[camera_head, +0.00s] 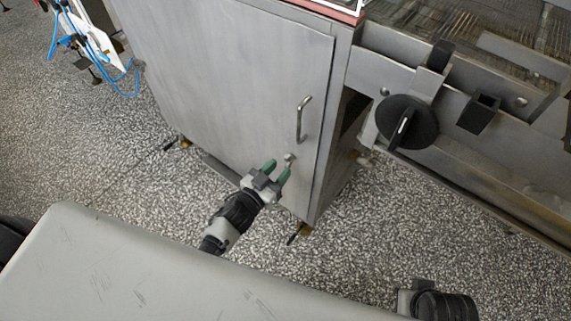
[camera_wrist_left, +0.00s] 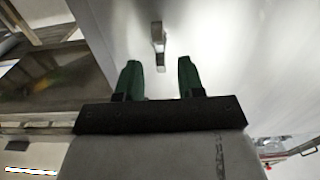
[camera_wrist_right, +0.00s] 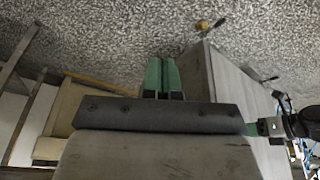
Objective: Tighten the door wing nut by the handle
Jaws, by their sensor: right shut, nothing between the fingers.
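The grey cabinet door (camera_head: 225,75) fills the middle of the head view. Its curved metal handle (camera_head: 302,118) is near the right edge, and the small wing nut (camera_head: 289,157) is just below it. My left gripper (camera_head: 277,171) is open, with its green fingers pointing at the wing nut.
A black rotary knob (camera_head: 406,122) and a black block (camera_head: 478,113) stick out from the machine frame right of the cabinet. Blue cables (camera_head: 100,60) hang at the upper left. The speckled floor (camera_head: 390,220) is open in front of the cabinet.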

